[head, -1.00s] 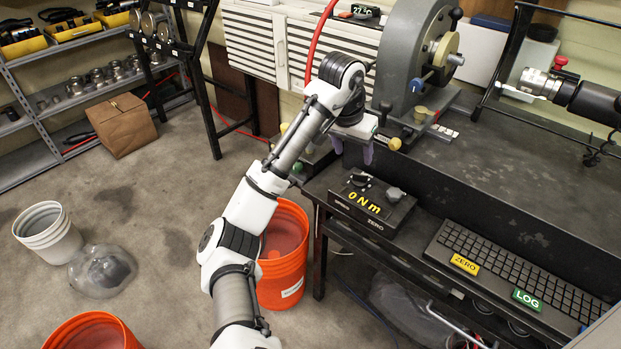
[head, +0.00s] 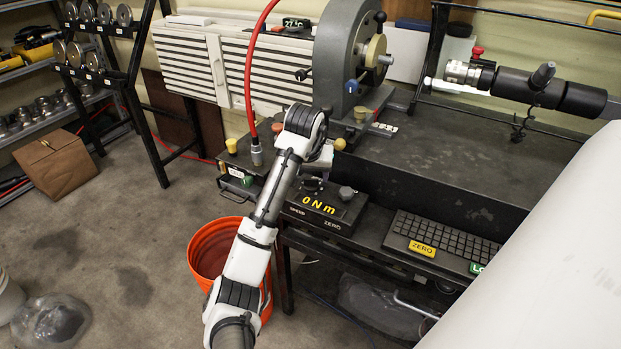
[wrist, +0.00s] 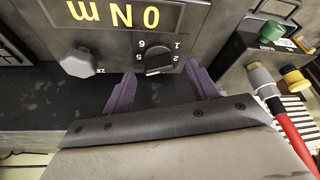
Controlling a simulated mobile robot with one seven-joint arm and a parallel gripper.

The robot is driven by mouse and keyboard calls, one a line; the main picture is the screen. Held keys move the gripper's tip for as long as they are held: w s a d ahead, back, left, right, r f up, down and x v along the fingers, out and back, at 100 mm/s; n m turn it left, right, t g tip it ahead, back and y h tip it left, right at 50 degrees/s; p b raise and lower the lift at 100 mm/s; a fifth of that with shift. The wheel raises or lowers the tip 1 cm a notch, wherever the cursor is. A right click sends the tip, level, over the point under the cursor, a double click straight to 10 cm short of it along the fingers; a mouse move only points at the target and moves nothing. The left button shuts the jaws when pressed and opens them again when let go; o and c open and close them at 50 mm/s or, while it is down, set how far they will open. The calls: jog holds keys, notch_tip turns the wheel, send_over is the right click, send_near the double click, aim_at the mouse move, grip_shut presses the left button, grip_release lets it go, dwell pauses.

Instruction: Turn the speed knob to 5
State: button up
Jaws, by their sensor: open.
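The black speed knob (wrist: 158,60) sits on the dark control box, with the digits 5, 6, 1 and 2 visible around it in the wrist view. Where its pointer stands is too small to tell. The box (head: 325,217) shows "0 N m" in yellow in the head view, and the knob (head: 312,184) is small there. My gripper (wrist: 162,88) is open and empty. Its two purple fingers are apart, one on each side of the knob in the picture, with no clear contact. In the head view my wrist hides the fingers.
A grey faceted knob (wrist: 78,62) marked zero is beside the speed knob. A box with a green button (wrist: 272,31) and a red hose (wrist: 292,130) are close on the right. In the head view, a keyboard (head: 445,240) lies right of the control box.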

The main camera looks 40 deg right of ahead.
aim_at(311, 183)
jog(key=shift+x, duration=1.1)
jog(key=c, duration=1)
jog(key=shift+r+m+p, duration=0.1)
jog(key=shift+m+p, duration=0.4)
jog(key=shift+p, duration=0.1)
jog(key=shift+m, duration=0.3)
jog(key=shift+h, duration=0.3)
jog(key=o, duration=1)
